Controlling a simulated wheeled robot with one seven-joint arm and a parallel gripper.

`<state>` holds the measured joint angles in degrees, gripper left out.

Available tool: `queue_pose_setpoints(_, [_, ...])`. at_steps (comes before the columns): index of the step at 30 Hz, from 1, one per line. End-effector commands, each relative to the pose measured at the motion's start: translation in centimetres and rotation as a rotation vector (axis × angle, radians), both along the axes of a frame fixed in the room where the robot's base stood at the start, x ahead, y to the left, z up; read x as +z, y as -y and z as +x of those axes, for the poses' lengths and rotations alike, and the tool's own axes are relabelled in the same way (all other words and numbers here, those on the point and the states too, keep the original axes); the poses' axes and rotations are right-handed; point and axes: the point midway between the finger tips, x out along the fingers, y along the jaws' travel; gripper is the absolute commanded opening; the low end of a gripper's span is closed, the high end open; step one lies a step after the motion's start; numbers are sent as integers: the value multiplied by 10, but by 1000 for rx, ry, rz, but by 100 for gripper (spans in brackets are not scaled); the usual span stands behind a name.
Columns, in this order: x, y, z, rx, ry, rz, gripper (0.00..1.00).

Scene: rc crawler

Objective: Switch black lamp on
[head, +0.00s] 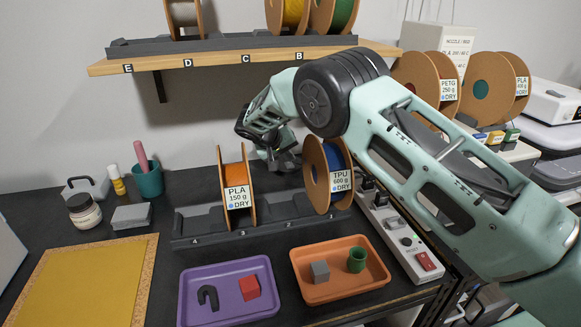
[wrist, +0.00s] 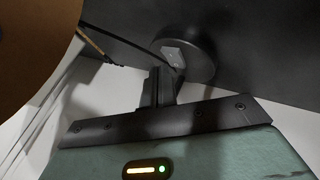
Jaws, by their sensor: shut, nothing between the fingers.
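In the wrist view, a round dark base (wrist: 203,62), which looks like the foot of the black lamp, has a small grey block-like switch (wrist: 172,54) on it. My gripper (wrist: 160,78) is shut and empty, with its fingertips just by the switch. I cannot tell whether they touch it, or whether the lamp is lit. In the head view, my gripper (head: 284,163) is low behind the spool rack, between the PLA spool (head: 236,190) and the TPU spool (head: 327,172). No lamp can be made out there; my arm covers part of that area.
The spool rack (head: 268,215) stands in front of my gripper. A wooden shelf (head: 225,58) with spools hangs above. A power strip (head: 402,235) with a red switch lies to the right. A purple tray (head: 190,303) and an orange tray (head: 340,290) are in front.

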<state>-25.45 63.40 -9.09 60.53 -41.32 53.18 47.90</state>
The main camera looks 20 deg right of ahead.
Motion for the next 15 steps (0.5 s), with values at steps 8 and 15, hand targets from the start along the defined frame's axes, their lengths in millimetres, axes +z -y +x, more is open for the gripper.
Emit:
queue_pose_setpoints(8, [-9, 0, -1, 0, 0, 0, 0])
queue_pose_setpoints(15, [-8, 0, -1, 0, 0, 0, 0])
